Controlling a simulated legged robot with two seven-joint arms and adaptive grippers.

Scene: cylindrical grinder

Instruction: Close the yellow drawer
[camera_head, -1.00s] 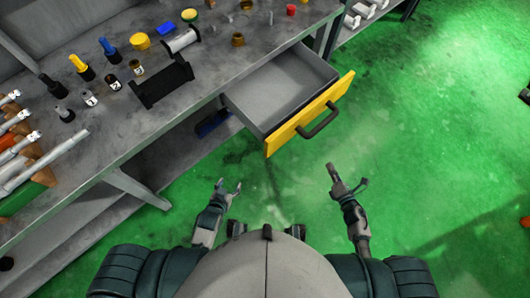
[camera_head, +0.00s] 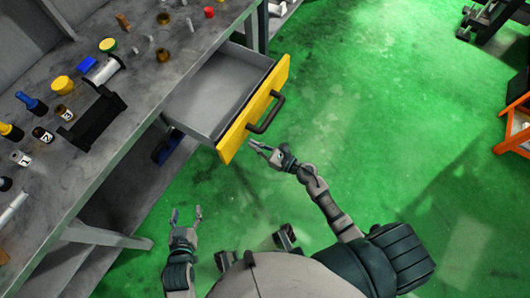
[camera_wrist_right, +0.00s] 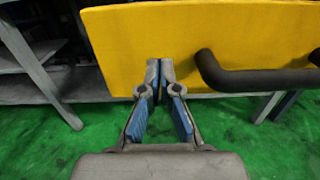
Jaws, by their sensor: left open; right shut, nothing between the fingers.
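The yellow drawer front (camera_head: 254,108) stands pulled out from under the grey workbench, with its empty grey tray (camera_head: 215,88) showing. A dark handle (camera_head: 267,113) sits on the front. My right gripper (camera_head: 252,146) is shut and empty, just in front of the lower near part of the drawer front. In the right wrist view the yellow front (camera_wrist_right: 185,45) fills the top, and the right fingertips (camera_wrist_right: 160,66) are close to it, left of the handle (camera_wrist_right: 255,78); I cannot tell if they touch. My left gripper (camera_head: 186,214) is open and empty over the floor.
The workbench top (camera_head: 110,150) carries bottles, a black holder (camera_head: 92,122) and several small parts. A bench leg (camera_head: 105,236) stands at the lower left. An orange frame (camera_head: 515,130) is at the far right. The green floor (camera_head: 370,110) right of the drawer is clear.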

